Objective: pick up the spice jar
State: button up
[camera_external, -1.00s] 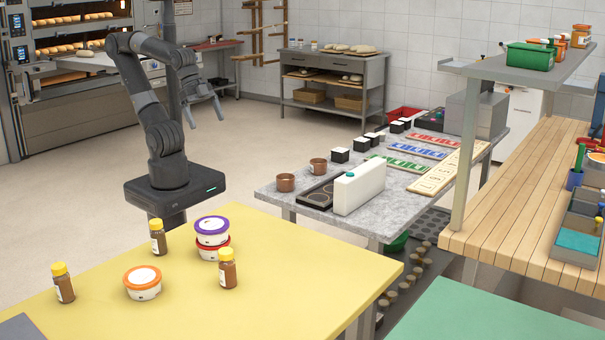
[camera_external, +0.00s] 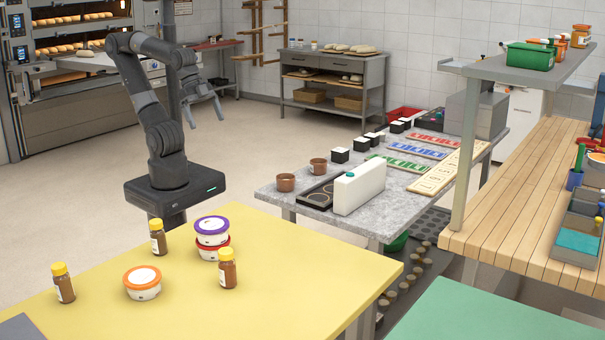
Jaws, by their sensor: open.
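Three similar spice jars with brown contents and yellow caps stand upright on the yellow table (camera_external: 300,275). One jar (camera_external: 64,288) is at the left, one (camera_external: 158,241) is near the back edge, and one (camera_external: 227,273) is right of centre. I cannot tell which one the task means. My gripper (camera_external: 205,115) is open and empty, pointing down in the air beyond the table, well away from all three jars.
A tub with an orange lid (camera_external: 142,287) sits between the jars. A purple-lidded tub (camera_external: 212,231) is stacked on a red-lidded tub (camera_external: 211,253), close to the right jar. The grey table (camera_external: 385,215) holds cups and a white container (camera_external: 359,188). The yellow table's right part is clear.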

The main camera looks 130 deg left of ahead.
jog(key=c, duration=0.9)
jog(key=shift+o, duration=0.2)
jog(key=shift+f, duration=0.1)
jog(key=w+d+f+m+y, duration=0.3)
jog(key=w+f+m+y, duration=0.15)
jog(key=m, duration=0.35)
jog(key=w+d+f+m+y, duration=0.2)
jog(key=w+f+m+y, duration=0.1)
jog(key=f+m+y, duration=0.4)
jog(key=m+t+h, duration=1.2)
jog(key=m, duration=0.9)
send_near(159, 225)
jog(key=w, duration=0.9)
jog(key=shift+w+f, duration=0.15)
jog(key=shift+w, duration=0.25)
